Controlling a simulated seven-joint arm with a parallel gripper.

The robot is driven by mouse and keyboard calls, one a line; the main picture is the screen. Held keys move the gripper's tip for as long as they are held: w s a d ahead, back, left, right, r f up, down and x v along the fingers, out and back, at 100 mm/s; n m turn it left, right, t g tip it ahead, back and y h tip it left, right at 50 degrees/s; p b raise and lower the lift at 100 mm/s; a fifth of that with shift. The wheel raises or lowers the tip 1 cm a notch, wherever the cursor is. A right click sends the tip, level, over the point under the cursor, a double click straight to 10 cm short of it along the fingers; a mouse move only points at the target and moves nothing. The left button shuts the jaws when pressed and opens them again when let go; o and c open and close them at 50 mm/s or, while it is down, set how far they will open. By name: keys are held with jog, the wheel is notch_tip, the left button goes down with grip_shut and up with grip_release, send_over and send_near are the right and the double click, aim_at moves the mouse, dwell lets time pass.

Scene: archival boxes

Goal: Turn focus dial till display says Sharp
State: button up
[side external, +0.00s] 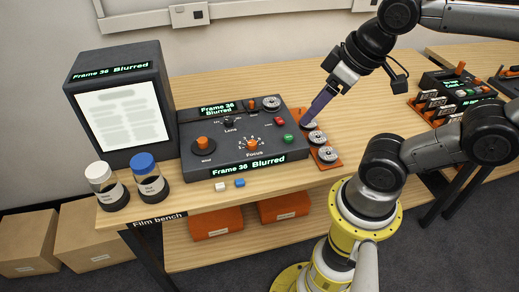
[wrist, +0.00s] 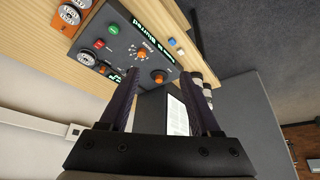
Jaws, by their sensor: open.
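The focus dial (side external: 252,143) is an orange knob with scale marks around it, at the front middle of the dark film console (side external: 215,158). It also shows in the wrist view (wrist: 142,56), upper middle. The console's front display (side external: 255,166) reads "Frame 36 Blurred". The console's rear display (side external: 217,108) and the viewer's top display (side external: 112,72) show the same words. My gripper (side external: 309,118) is above the right end of the console, near the reel tray, apart from the dial. Its two dark fingers (wrist: 162,88) are spread with nothing between them.
An orange tray (side external: 333,165) with film reels lies right of the console. A viewer (side external: 120,105) with a lit screen stands left. White-capped (side external: 106,190) and blue-capped (side external: 150,180) jars stand at the front left. White and blue small blocks lie before the console. An orange wind knob (side external: 204,143) sits left of the dial.

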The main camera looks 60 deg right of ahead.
jog(key=w+r+g, duration=0.2)
jog(key=w+r, duration=0.3)
jog(key=g, duration=0.6)
send_over(252, 142)
jog(key=w+a, duration=0.2)
jog(key=w, duration=0.1)
jog(key=w+x, duration=0.1)
jog(key=x, duration=0.4)
jog(key=w+d+f+g, duration=0.2)
jog(key=w+f, duration=0.1)
jog(key=f, duration=0.6)
jog(key=x, duration=1.3)
jog(key=shift+w+a+f, duration=0.1)
jog(key=shift+f, duration=0.2)
grip_shut()
